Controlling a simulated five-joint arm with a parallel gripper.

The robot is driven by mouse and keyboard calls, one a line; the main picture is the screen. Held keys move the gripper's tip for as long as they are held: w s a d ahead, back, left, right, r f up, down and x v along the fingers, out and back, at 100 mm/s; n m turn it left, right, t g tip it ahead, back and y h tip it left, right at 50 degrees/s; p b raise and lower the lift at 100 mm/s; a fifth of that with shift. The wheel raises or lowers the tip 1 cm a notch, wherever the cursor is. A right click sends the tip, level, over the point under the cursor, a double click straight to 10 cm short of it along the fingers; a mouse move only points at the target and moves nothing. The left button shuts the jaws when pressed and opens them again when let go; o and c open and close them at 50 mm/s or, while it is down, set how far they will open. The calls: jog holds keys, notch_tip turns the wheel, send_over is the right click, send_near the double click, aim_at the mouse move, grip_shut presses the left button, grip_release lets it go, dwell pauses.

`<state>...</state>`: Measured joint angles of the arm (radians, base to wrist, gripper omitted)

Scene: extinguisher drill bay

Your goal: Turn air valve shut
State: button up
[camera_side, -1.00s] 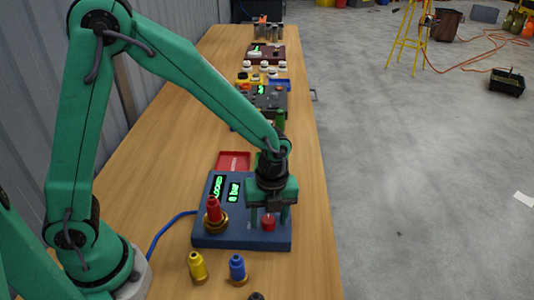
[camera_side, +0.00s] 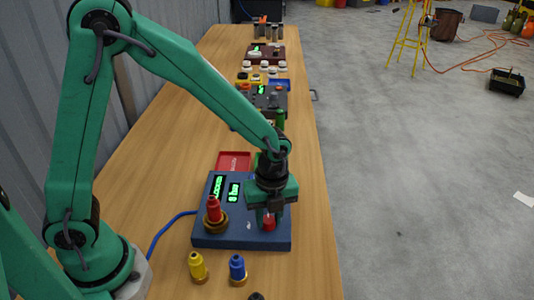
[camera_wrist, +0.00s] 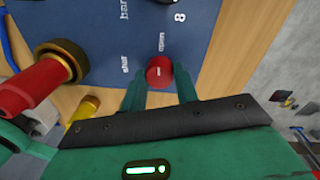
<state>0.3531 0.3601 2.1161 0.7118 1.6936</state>
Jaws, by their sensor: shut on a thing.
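The air valve is a small red knob (camera_side: 269,223) near the front right of a blue panel box (camera_side: 215,240). In the wrist view the knob (camera_wrist: 159,72) has a small pale mark on top, with the printed words "open" above it and "shut" to its left. My gripper (camera_side: 266,219) reaches straight down over the box and is shut on the knob. In the wrist view my gripper (camera_wrist: 160,85) has one finger on each side of it.
A red fitting in a brass collar (camera_side: 214,215) stands on the box, left of the knob. Yellow (camera_side: 197,266) and blue (camera_side: 237,268) fittings stand in front. A red tray (camera_side: 234,161) lies behind. The bench's right edge is close.

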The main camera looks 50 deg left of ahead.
jog(key=n, duration=0.8)
jog(key=shift+a+n, duration=0.1)
jog(key=shift+n, duration=0.2)
jog(key=n, duration=0.8)
jog(key=shift+a+t, duration=0.1)
jog(key=shift+t, duration=0.2)
jog(key=o, duration=1)
